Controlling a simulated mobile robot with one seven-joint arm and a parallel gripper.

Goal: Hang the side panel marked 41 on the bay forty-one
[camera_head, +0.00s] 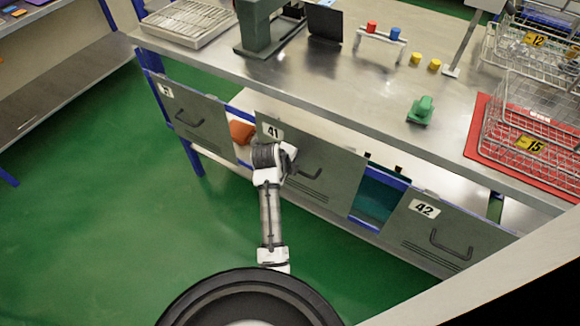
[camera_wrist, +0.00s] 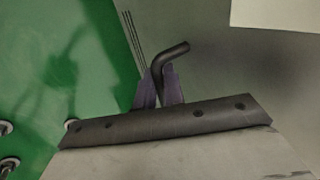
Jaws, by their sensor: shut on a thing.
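The side panel marked 41 (camera_head: 335,172) is a grey plate with a white number label at its upper left and a dark bar handle. It stands upright at the front of the bench, between the two other panels. My gripper (camera_head: 300,174) is at the panel's handle, left of the panel's middle. In the wrist view my gripper (camera_wrist: 160,88) is shut on the dark handle (camera_wrist: 172,58), whose bent end sticks out past the fingers. The panel's grey face (camera_wrist: 215,70) fills the right of that view. Whether the panel touches the bay's rails cannot be told.
Panel 42 (camera_head: 447,235) is to the right and another labelled panel (camera_head: 193,118) to the left. An orange object (camera_head: 241,132) shows in the gap left of panel 41. The bench top (camera_head: 340,95) holds wire baskets and tools. Green floor (camera_head: 90,200) is clear at left.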

